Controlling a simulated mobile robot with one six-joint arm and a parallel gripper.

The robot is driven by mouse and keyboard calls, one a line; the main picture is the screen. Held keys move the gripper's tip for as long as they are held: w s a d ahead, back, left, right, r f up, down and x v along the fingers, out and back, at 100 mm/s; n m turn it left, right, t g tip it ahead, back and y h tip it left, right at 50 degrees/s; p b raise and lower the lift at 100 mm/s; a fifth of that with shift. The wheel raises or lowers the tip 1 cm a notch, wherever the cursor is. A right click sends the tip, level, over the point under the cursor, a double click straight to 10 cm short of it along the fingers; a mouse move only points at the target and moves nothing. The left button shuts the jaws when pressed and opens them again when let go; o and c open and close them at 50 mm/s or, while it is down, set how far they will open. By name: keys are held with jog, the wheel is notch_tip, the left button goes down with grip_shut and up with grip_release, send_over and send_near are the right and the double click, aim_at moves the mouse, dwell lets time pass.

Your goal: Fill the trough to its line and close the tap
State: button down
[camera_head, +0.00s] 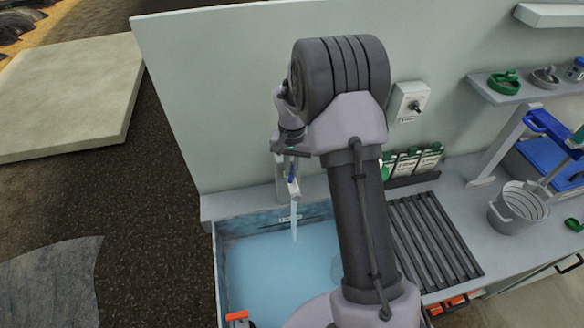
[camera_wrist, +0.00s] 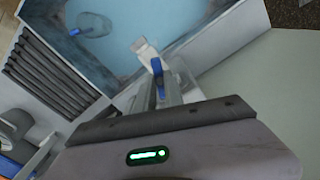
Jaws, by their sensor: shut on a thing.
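The trough (camera_head: 219,262) stands at the lower middle of the head view, with pale blue water (camera_head: 265,270) in it. A small marked plate (camera_head: 289,218) is on its back wall, above the water surface; its marking is too small to read. A stream of water (camera_head: 294,220) falls from the tap (camera_head: 293,186) into the trough. My gripper (camera_wrist: 163,84) is shut on the tap's blue lever (camera_wrist: 157,66), at the wall above the trough's back edge. My wrist hides much of the tap in the head view. My arm covers the trough's right part.
A slatted dark rack (camera_head: 435,235) lies right of the trough. Green-and-white packets (camera_head: 412,163) stand behind it. A grey bucket (camera_head: 518,207) stands further right. A switch box (camera_head: 409,101) is on the wall. An orange-topped piece (camera_head: 237,316) sits at the trough's near left.

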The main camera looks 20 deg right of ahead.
jog(key=c, duration=1.4)
grip_release()
jog(key=shift+c, duration=0.2)
jog(key=shift+r, duration=0.1)
notch_tip(320, 180, up, 17)
jog(key=p, duration=0.2)
jog(key=shift+r, duration=0.15)
